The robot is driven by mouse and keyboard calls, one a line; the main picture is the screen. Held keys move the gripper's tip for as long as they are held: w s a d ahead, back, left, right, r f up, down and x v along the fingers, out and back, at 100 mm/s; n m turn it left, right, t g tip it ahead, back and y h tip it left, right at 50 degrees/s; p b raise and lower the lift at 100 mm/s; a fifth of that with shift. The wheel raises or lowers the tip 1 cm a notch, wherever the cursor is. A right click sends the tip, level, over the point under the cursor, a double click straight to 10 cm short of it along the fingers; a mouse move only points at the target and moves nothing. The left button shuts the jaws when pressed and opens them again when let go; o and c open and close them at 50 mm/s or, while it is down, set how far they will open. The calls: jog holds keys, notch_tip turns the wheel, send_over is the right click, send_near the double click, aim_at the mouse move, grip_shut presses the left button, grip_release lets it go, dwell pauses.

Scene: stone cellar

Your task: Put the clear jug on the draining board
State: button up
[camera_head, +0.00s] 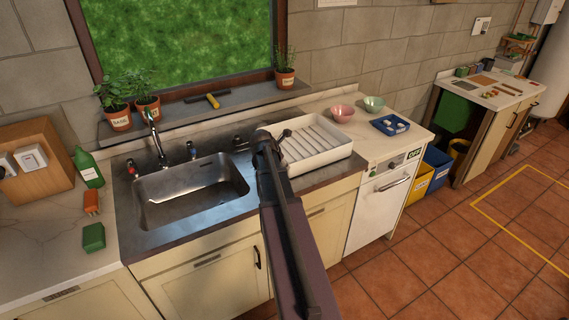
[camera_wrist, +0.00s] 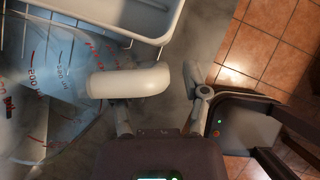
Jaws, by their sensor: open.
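The clear jug (camera_wrist: 52,78), see-through with red volume marks, fills the left of the wrist view. I cannot make it out in the head view, where my arm covers that area. The white draining board (camera_head: 318,150) is a ribbed tray right of the sink. Its corner shows at the top of the wrist view (camera_wrist: 150,20), partly overlapped by the jug. My gripper (camera_wrist: 170,85) is open beside the jug. A pale rounded piece, seemingly the jug's handle, covers the left finger, so I cannot tell whether it lies between the fingers. In the head view, my gripper (camera_head: 268,145) is left of the board.
The steel sink (camera_head: 190,190) is left of the board, with a tap (camera_head: 155,140) behind it. A window sill with potted plants runs behind.

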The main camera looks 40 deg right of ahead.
jog(key=p+v, duration=0.9)
jog(key=v, duration=0.2)
jog(key=shift+r, duration=0.15)
jog(key=shift+a, duration=0.15)
dwell(0.7)
jog(key=s+a+f+m+y, duration=0.1)
jog(key=a+m, duration=0.5)
jog(key=a, duration=0.6)
jog(key=s+a+f+m+y, duration=0.1)
jog(key=s+a+m+y, duration=0.2)
jog(key=a+m, duration=0.4)
jog(key=s+a+f+m+g+y, duration=0.1)
jog(key=a+m, duration=0.5)
jog(key=a, duration=1.2)
jog(key=shift+s+m+y, duration=0.4)
jog(key=shift+s+y, duration=0.3)
jog(key=shift+s, duration=0.3)
jog(key=shift+f+b, duration=1.55)
jog(key=shift+f, duration=0.1)
